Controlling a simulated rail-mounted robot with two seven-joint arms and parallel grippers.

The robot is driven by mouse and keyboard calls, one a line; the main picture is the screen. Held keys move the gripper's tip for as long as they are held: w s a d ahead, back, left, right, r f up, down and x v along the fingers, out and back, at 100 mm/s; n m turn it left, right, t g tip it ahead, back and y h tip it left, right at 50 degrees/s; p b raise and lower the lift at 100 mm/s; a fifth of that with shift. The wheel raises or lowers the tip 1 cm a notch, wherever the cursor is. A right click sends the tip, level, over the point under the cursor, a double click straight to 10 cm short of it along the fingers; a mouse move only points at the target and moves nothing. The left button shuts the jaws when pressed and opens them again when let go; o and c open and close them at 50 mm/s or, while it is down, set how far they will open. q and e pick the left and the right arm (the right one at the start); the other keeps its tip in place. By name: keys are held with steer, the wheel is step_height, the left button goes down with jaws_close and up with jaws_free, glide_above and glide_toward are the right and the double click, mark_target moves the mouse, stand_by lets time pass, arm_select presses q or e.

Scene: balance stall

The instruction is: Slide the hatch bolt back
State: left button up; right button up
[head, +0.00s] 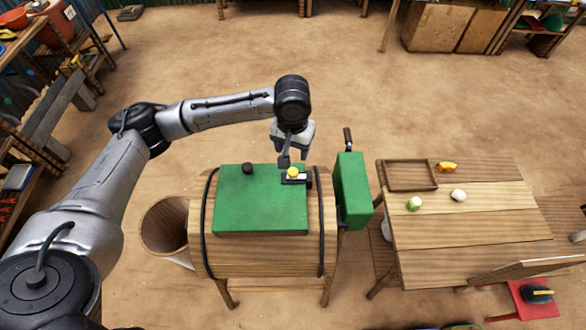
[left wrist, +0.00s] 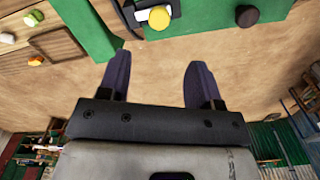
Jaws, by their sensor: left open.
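The green hatch (head: 262,212) lies on top of a wooden barrel-shaped body. The bolt's yellow knob (head: 293,172) sits on a dark base near the hatch's far right corner. The yellow knob also shows in the left wrist view (left wrist: 158,17), at the top. A dark round knob (head: 248,169) stands on the hatch's far edge, left of the bolt. My left gripper (head: 289,148) hangs just beyond and above the bolt. In the left wrist view its fingers (left wrist: 158,72) are spread with nothing between them, apart from the knob. My right gripper is not in view.
A green box (head: 353,190) with a dark-handled crank (head: 348,138) is fixed at the body's right end. A wooden table (head: 465,225) to the right holds a tray (head: 410,188) and small objects. The floor behind the hatch is clear.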

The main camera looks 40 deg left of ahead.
mark_target(293, 171)
arm_select(q)
step_height(293, 171, down, 11)
steer(key=shift+r+b, duration=0.15)
steer(key=shift+b, duration=0.2)
steer(key=shift+c, duration=0.4)
jaws_close()
